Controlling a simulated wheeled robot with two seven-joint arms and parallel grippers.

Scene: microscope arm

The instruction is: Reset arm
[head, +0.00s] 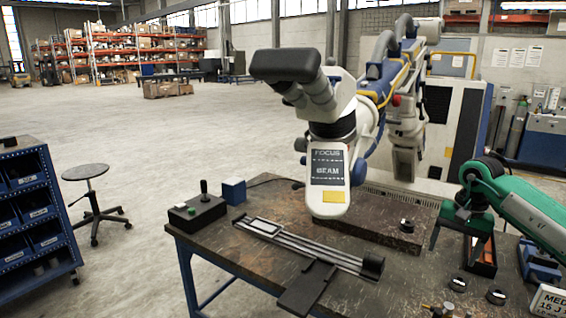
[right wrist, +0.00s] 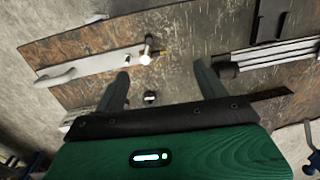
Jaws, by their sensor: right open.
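The microscope head (head: 330,180), white with a panel reading FOCUS and BEAM and a yellow label, hangs over the workbench. Its black binocular eyepiece (head: 286,66) points to the upper left. The white and blue jointed microscope arm (head: 385,80) reaches it from behind. My right gripper (head: 458,250), green with dark fingers, is open and empty above the bench's right part, apart from the microscope head. In the right wrist view its two fingers (right wrist: 163,82) stand wide apart above the bench, near a long white part with a knob (right wrist: 147,50). My left gripper is not in view.
The dark workbench (head: 225,245) holds a rail slide (head: 310,250), a joystick box (head: 197,208), a blue cube (head: 233,190) and small black knobs (head: 457,284). A blue bin rack (head: 30,225) and a stool (head: 90,190) stand left. Open floor lies behind.

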